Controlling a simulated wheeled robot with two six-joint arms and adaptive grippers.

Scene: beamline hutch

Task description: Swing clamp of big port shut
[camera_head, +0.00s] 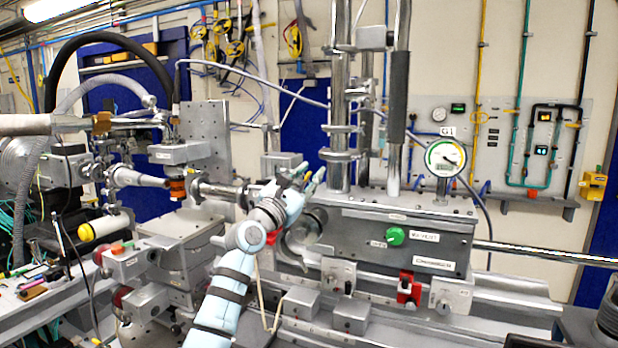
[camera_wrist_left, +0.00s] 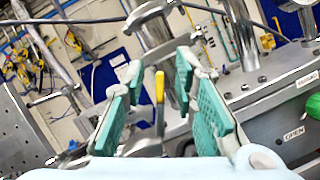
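The big port looks to be the round metal flange (camera_head: 305,228) at the left end of the grey chamber in the head view, partly hidden by my left arm. A lever with a yellow tip (camera_wrist_left: 160,88), seemingly the clamp's handle, stands upright in the left wrist view. I cannot tell how far the clamp is swung. My left gripper (camera_head: 307,179) is above the port by the chamber's upper left end. In the left wrist view, its teal-padded fingers (camera_wrist_left: 160,78) are spread apart. The lever shows between them, and no pad visibly touches it. My right gripper is out of view.
The chamber (camera_head: 390,235) carries a green knob (camera_head: 395,236), a round gauge (camera_head: 445,157) and vertical steel columns (camera_head: 339,110). A horizontal pipe (camera_head: 225,190) and stage blocks (camera_head: 185,245) crowd the left.

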